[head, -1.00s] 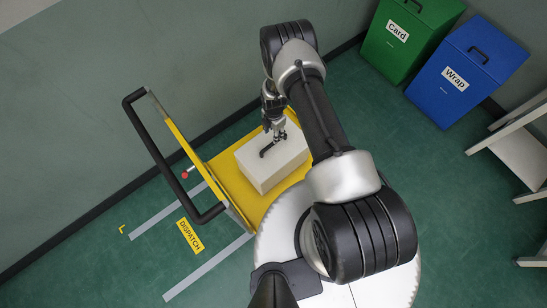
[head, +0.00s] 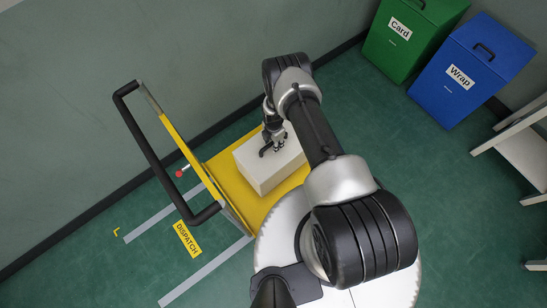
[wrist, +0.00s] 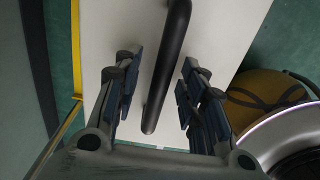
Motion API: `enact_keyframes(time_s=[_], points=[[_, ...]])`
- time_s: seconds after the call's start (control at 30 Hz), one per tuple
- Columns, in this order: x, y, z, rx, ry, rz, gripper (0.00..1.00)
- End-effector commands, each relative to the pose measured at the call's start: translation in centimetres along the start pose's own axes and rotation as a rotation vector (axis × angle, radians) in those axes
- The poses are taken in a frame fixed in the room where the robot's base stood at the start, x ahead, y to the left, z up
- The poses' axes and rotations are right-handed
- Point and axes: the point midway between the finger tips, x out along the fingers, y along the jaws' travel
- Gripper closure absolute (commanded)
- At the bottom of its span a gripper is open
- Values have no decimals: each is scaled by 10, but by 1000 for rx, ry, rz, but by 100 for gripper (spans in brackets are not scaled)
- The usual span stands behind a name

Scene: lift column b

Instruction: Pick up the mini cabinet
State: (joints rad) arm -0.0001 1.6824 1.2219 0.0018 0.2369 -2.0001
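The mini cabinet is a white box (head: 270,167) standing on a yellow platform trolley (head: 232,190) in the head view. It has a black bar handle on its top face; the handle (wrist: 167,62) runs lengthwise in the wrist view. My gripper (wrist: 156,95) is open, with one finger on each side of the handle and a gap to both. In the head view my gripper (head: 275,143) is right over the cabinet's top at the handle. I cannot tell the exact height of the fingertips over the top face.
The trolley's black push handle (head: 150,150) rises at the left, close to the wall. A green Card bin (head: 405,40) and a blue Wrap bin (head: 465,75) stand at the upper right. Light shelving (head: 525,150) is at the right edge. Floor between is clear.

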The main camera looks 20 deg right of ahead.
Motion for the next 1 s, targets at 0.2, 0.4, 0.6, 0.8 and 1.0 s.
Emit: enact_keyframes(time_s=[0.2,0.4,0.6,0.8,1.0], points=[[-2,0,0,0,0,0,69],[-2,0,0,0,0,0,83],[-2,0,0,0,0,0,96],[-2,0,0,0,0,0,100],[-2,0,0,0,0,0,100]])
